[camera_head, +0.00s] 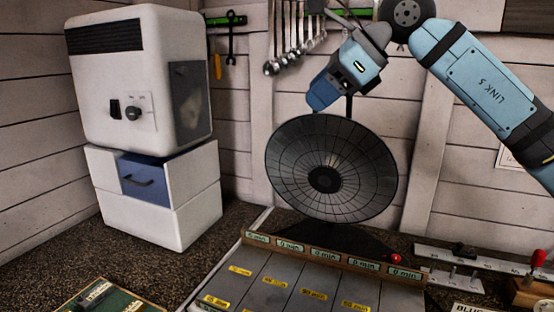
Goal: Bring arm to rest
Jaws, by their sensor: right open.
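My right arm comes in from the upper right, with its blue link (480,80) in front of the back wall. My right gripper (328,98) is at the arm's far end, above the upper rim of a round dark dish (350,160) that looks like a fan or heater grille. It is open, holds nothing that I can see, and its fingertips are hard to make out. I cannot tell whether it touches the dish. My left gripper is not in view.
A white cabinet machine (150,75) with a blue drawer (145,182) stands at the left. A tray with labelled slots (285,270) is at the front middle. A green board (112,297) lies front left. Tools (290,45) hang on the wall. A red-handled clamp (538,262) stands right.

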